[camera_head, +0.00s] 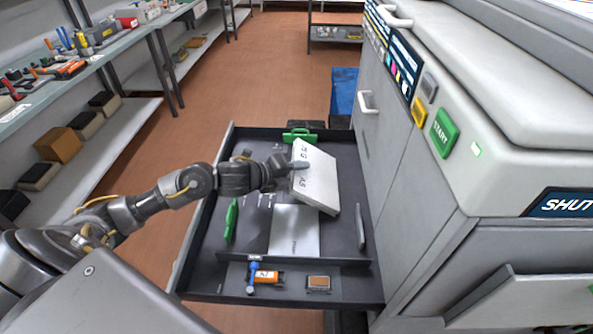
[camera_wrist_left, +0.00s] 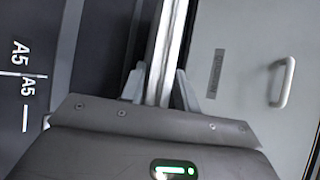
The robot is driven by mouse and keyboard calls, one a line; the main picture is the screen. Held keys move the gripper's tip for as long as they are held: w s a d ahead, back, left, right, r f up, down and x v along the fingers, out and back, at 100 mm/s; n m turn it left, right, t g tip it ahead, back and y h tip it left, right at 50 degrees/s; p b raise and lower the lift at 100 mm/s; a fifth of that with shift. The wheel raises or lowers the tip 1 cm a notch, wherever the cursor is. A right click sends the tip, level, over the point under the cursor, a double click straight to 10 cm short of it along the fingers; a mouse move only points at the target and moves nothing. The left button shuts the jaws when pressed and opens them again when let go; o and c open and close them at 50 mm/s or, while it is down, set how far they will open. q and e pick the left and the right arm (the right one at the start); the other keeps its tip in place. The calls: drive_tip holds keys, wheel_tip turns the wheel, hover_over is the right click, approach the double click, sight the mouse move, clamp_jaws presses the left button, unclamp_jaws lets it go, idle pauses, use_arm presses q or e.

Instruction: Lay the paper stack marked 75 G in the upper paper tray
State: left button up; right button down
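A white paper stack (camera_head: 318,180) is tilted above the open dark paper tray (camera_head: 190,240) of the grey machine. Its printing looks like 75 G and A5 and is partly covered by a finger. My left gripper (camera_head: 292,166) is shut on the stack's left edge. In the left wrist view the stack (camera_wrist_left: 166,50) shows edge-on between the fingers (camera_wrist_left: 160,88). The tray has a green guide (camera_head: 231,220) at the left, a green clip (camera_head: 299,136) at the far end and a bare light plate (camera_head: 294,231) on its floor. My right gripper is not in view.
A front compartment of the tray holds an orange-and-blue tool (camera_head: 262,275) and a brown block (camera_head: 318,283). The machine (camera_head: 440,200) stands close at the right. A shelf (camera_head: 130,50) with tools and boxes is at the left. A blue bin (camera_head: 343,90) is behind the tray.

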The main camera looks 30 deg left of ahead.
use_arm(q)
drive_tip(key=o, duration=0.3)
drive_tip(key=shift+o, duration=0.2)
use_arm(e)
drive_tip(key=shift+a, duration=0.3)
use_arm(q)
drive_tip(key=shift+p+v, duration=0.3)
drive_tip(key=shift+v, duration=0.75)
drive_tip(key=shift+p+v, duration=0.4)
drive_tip(key=shift+v, duration=1.6)
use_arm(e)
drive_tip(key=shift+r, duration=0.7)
